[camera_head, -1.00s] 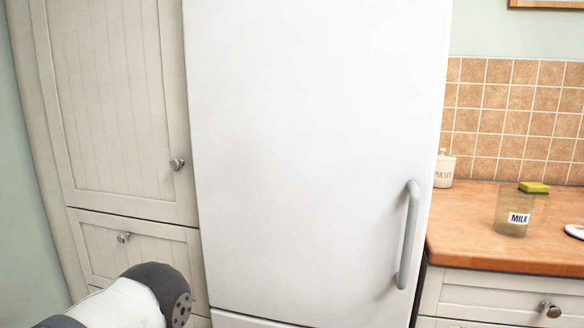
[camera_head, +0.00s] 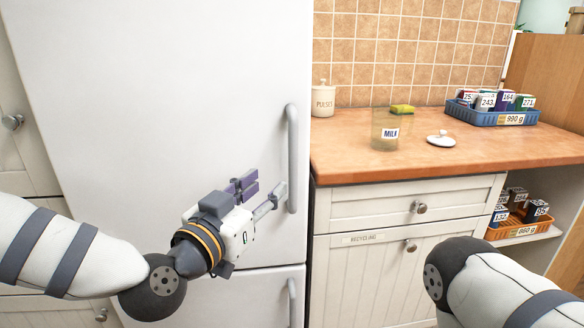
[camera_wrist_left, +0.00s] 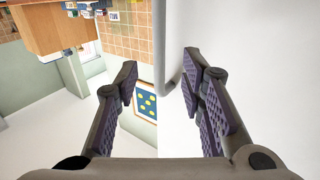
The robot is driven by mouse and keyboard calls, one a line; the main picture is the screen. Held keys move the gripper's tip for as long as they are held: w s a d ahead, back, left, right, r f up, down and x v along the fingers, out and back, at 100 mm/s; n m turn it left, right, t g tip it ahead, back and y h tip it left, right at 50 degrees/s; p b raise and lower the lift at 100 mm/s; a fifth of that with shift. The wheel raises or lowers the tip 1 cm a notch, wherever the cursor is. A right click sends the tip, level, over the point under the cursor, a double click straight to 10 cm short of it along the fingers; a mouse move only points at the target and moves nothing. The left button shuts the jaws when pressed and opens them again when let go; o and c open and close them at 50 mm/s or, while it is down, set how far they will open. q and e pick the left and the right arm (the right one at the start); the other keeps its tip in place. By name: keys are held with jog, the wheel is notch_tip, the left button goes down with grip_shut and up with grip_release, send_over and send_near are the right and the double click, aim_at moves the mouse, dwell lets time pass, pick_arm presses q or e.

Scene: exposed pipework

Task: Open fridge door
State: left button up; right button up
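The white fridge door (camera_head: 150,110) fills the left of the head view and looks shut. Its grey vertical bar handle (camera_head: 291,150) is near the door's right edge. My left gripper (camera_head: 262,190) is open and empty, just left of the handle's lower end. In the left wrist view its purple-padded fingers (camera_wrist_left: 160,88) are spread apart, and the grey handle (camera_wrist_left: 160,45) shows beyond and between them, apparently not enclosed. The door surface (camera_wrist_left: 250,60) is on the right there. My right gripper is out of view; only part of my right arm shows.
A lower fridge door with its own handle (camera_head: 291,303) is below.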

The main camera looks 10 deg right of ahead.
aim_at(291, 165)
pick_arm(q)
jog(key=x, duration=0.5)
jog(key=b+x, duration=0.1)
jog(key=x, duration=0.5)
jog(key=shift+s+f, duration=0.1)
jog(key=shift+f, duration=0.1)
jog(key=shift+w+d+r, duration=0.15)
jog(key=shift+w+d, duration=0.15)
jog(key=shift+w, duration=0.15)
grip_shut()
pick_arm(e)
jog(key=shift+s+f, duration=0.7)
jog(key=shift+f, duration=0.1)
